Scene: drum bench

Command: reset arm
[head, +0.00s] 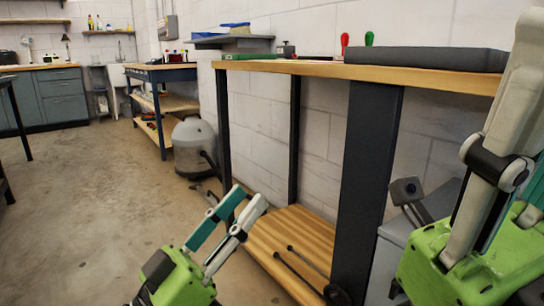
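My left gripper (249,196) is at the bottom centre, in front of the bench's lower shelf in the picture. Its two fingers point up and to the right with a gap between them, and nothing shows in the gap. My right gripper (512,120) is large and close at the right edge. One pale finger shows in full view, a teal part is cut off by the frame, and its opening cannot be judged. The wooden-topped bench (310,68) stands behind both grippers.
A dark flat case (440,59), a red handle (345,40) and a green handle (369,38) are on the bench. Dark rods lie on the lower wooden shelf (290,235). A grey canister (194,145) stands beyond the bench. The concrete floor (90,210) at left is clear.

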